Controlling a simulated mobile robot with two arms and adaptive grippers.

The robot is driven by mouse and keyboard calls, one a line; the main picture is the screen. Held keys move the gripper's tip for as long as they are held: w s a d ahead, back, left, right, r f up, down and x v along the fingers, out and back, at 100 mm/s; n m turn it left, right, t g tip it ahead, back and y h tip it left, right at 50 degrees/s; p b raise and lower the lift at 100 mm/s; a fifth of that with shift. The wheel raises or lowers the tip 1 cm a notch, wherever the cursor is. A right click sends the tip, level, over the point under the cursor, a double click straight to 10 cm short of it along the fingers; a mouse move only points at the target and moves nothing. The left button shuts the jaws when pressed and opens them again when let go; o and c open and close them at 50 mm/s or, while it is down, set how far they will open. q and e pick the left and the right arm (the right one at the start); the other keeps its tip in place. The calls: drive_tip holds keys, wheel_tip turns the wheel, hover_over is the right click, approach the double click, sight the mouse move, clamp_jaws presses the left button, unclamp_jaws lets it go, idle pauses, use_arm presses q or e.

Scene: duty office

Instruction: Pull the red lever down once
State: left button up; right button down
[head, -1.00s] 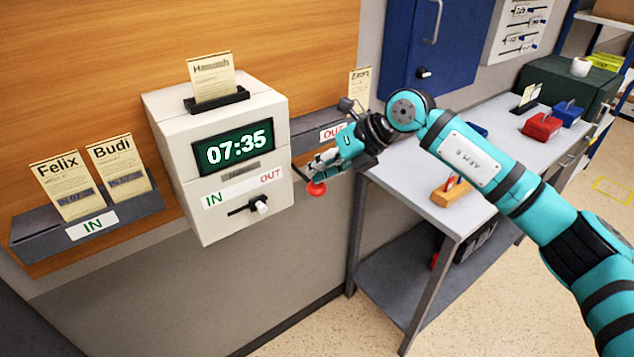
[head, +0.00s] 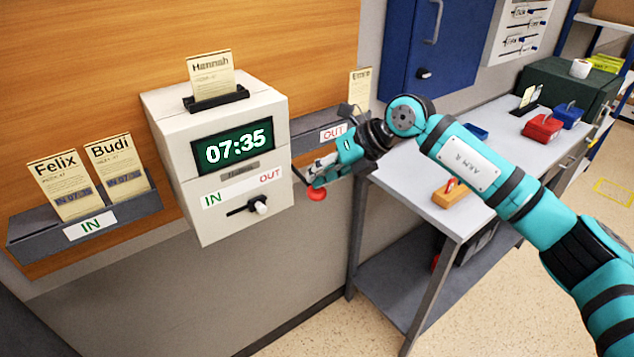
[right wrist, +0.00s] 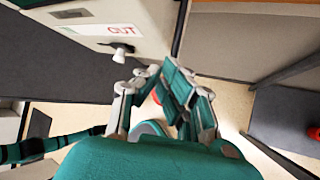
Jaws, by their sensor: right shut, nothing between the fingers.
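The red lever's round knob (head: 317,193) hangs at the right side of the white time clock (head: 185,160), on a dark arm that slopes down to it. My right gripper (head: 314,178) is shut and empty, with its fingertips just above the knob, touching or very near it. In the right wrist view the gripper's fingers (right wrist: 160,82) hide most of the knob; a little red (right wrist: 157,98) shows between them. My left gripper is not in view.
The clock reads 07:35 and holds Hannah's card (head: 211,75) on top. A white-knobbed slider (head: 261,207) is on its front. The IN rack (head: 130,207) holds two cards; the OUT rack (head: 310,128) is behind my gripper. A grey table (head: 415,192) stands right.

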drive_tip(key=shift+f+b, duration=0.55)
drive_tip(key=shift+f, duration=0.25)
idle(0.4)
drive_tip(key=shift+r, duration=0.15)
idle(0.5)
drive_tip(key=shift+r+p, duration=1.1)
drive_tip(key=shift+r, duration=1.05)
drive_tip(key=shift+r, duration=0.15)
wheel_tip(320, 180, up, 5)
drive_tip(key=shift+f+p, duration=0.1)
drive_tip(key=shift+p, duration=1.15)
